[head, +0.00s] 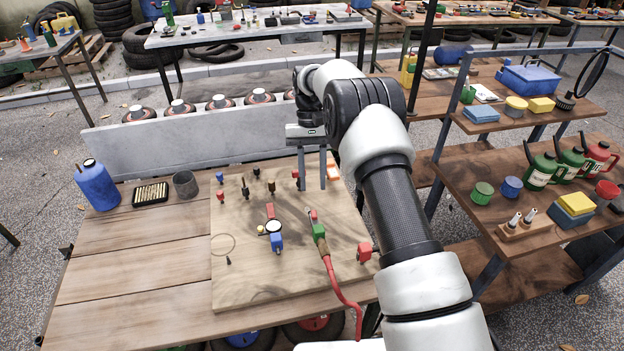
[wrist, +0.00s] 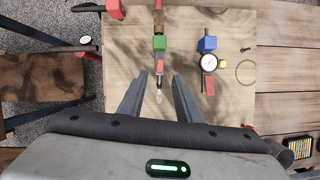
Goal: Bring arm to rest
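My gripper (head: 312,187) hangs fingers-down above the far right part of a light wooden board (head: 225,288). In the wrist view my gripper (wrist: 160,77) has its two fingers apart with nothing held between them. A red hose (head: 345,295) with a green fitting (head: 319,231) lies on the board, nearer the front than the fingers. The green fitting also shows ahead of the fingers in the wrist view (wrist: 159,43). A round gauge (head: 274,227) with a blue block (head: 277,243) lies left of the hose. My arm reaches in from the lower right and covers part of the bench.
Small fittings stand along the board's far side. A blue bottle (head: 96,184), a sponge tray (head: 150,193) and a dark cup (head: 185,184) stand at the bench's left. A grey panel (head: 190,143) rises behind. Shelves (head: 475,225) with cans stand right of my arm.

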